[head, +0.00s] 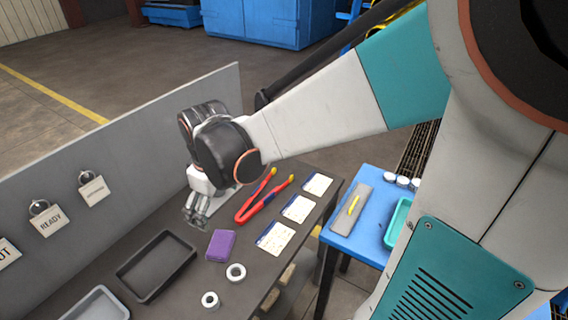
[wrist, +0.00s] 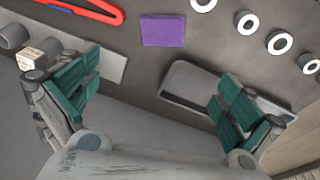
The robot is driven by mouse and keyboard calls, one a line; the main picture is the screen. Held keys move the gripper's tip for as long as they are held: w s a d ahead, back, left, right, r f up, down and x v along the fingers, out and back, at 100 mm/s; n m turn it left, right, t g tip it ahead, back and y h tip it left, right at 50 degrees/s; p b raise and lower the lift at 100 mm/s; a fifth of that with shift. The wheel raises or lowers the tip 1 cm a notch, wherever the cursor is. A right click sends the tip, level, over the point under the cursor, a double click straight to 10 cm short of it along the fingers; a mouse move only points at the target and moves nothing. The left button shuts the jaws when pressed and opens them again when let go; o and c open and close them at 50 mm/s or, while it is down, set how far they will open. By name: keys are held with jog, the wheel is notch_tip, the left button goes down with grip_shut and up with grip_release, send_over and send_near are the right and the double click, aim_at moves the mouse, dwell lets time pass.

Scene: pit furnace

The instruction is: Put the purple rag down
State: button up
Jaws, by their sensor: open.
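The purple rag (head: 220,245) lies flat on the dark bench top, to the right of the black tray (head: 128,282). It also shows in the wrist view (wrist: 163,30), near the top, beyond my fingers and apart from them. My gripper (head: 196,218) is over the bench, up and left of the rag in the head view. In the wrist view my gripper (wrist: 145,105) has its green finger pads wide apart with nothing between them.
Red pliers-like tool (head: 262,198) and several white cards (head: 298,208) lie right of my gripper. White rings (head: 236,272) lie near the rag. A grey panel (head: 110,170) with hanging tags borders the bench. A blue table (head: 365,240) stands to the right.

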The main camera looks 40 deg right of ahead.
jog(key=s+r+m+t, duration=0.5)
jog(key=s+r, duration=0.3)
jog(key=s, duration=0.3)
jog(key=shift+s+m, duration=0.3)
jog(key=shift+f+b, duration=0.5)
jog(key=shift+f, duration=0.05)
dwell(0.5)
